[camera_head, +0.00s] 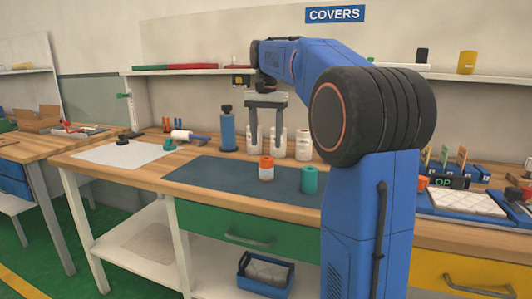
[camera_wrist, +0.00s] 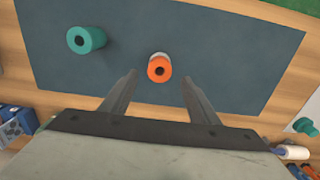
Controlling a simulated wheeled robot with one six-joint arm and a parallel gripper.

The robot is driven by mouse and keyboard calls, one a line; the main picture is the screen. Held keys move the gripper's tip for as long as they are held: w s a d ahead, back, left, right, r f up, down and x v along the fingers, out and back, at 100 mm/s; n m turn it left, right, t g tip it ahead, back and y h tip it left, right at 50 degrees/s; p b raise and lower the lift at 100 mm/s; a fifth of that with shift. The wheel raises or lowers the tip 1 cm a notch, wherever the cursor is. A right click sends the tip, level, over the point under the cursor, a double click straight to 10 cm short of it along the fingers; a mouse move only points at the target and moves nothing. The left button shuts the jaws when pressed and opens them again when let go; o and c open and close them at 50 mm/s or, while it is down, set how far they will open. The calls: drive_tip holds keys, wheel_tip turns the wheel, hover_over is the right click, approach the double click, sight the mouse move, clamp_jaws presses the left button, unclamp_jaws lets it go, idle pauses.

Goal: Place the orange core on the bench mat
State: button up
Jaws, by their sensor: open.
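The orange core (camera_head: 266,168) stands upright on the dark bench mat (camera_head: 215,173); it has an orange top and a white band below. In the wrist view the orange core (camera_wrist: 159,68) shows from above, just beyond the fingertips and between their lines, on the mat (camera_wrist: 240,60). My gripper (camera_head: 267,150) is open and empty, with its two fingers pointing down above and behind the core. In the wrist view my gripper (camera_wrist: 160,80) has its fingers spread apart, and nothing is between them.
A teal core (camera_head: 309,180) stands on the mat to the right of the orange one. A blue bottle (camera_head: 227,132) and white cylinders (camera_head: 303,146) stand behind the mat. A white sheet (camera_head: 105,154) lies at the left. The mat's left half is clear.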

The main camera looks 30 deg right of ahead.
drive_tip(key=shift+r, duration=1.85)
drive_tip(key=s+a+f+n+t, duration=0.1)
drive_tip(key=s+a+f+n, duration=0.2)
drive_tip(key=s+f, duration=0.6)
drive_tip(key=s+a+f+n+t, duration=0.2)
drive_tip(key=s+a+f+n, duration=0.2)
drive_tip(key=s+a+f, duration=0.3)
drive_tip(key=s+a+f+n+t, duration=0.1)
drive_tip(key=s+a+f+n, duration=0.2)
drive_tip(key=s+f, duration=0.9)
drive_tip(key=s+a, duration=0.3)
drive_tip(key=shift+s+f+t, duration=0.35)
drive_tip(key=shift+t, duration=0.05)
